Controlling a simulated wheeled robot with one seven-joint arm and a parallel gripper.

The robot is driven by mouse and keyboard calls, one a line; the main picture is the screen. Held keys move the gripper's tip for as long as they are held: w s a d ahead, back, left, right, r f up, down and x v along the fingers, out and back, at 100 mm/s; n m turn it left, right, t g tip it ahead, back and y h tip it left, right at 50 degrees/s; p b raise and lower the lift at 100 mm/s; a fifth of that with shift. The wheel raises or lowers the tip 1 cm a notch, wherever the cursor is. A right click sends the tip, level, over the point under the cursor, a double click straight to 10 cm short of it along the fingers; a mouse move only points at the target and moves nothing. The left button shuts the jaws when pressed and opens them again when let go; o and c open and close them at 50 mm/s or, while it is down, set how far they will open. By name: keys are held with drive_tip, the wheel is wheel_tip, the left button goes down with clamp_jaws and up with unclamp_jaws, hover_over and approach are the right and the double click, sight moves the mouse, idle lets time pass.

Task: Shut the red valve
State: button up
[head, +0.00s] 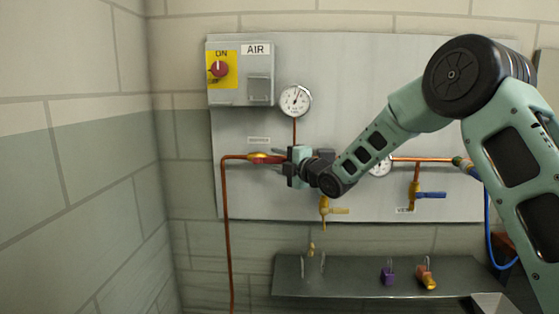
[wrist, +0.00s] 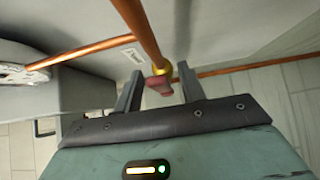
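The red valve (head: 266,159) sits on the copper pipe at the left of the grey panel, its red lever lying about level along the pipe, with yellow at its body. My gripper (head: 287,163) is right at its right end and hides part of it in the head view. In the wrist view the red lever end (wrist: 160,86) shows between the two fingers of my gripper (wrist: 160,72), below a yellow fitting. The fingers are apart, with a gap visible on each side of the lever.
An AIR box (head: 255,80) with a red knob (head: 219,69) and a round gauge (head: 295,101) are above. A yellow valve (head: 326,210) hangs just below my gripper; a blue-handled valve (head: 430,195) is to the right. A shelf (head: 340,283) with padlocks is below.

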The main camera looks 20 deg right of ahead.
clamp_jaws()
drive_tip(key=shift+f, duration=0.15)
